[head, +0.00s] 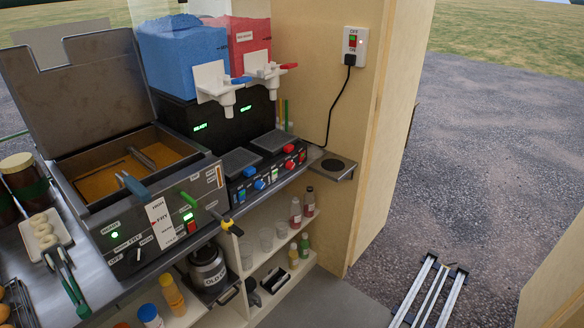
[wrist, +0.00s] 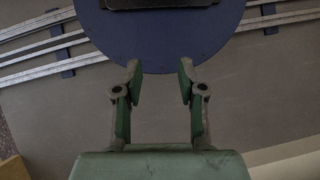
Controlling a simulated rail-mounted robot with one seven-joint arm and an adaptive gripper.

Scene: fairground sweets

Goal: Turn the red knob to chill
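Red round controls sit on the right half of the front panel of the black twin slush machine (head: 217,128). One red control (head: 289,148) is at the upper edge of the panel, and another red control (head: 289,165) is just below it. Their labels and pointer settings are too small to read. My gripper (wrist: 158,78) shows only in the wrist view. Its two green-padded fingers are apart with nothing between them, over floor and rails. It is away from the panel and touches no knob.
Matching blue controls (head: 259,184) are on the panel's left half. Above it are a blue tank (head: 180,58) and a red tank (head: 249,42) with white taps. A fryer (head: 130,175) stands left. Shelves with bottles are below; a wall socket (head: 354,42) is right.

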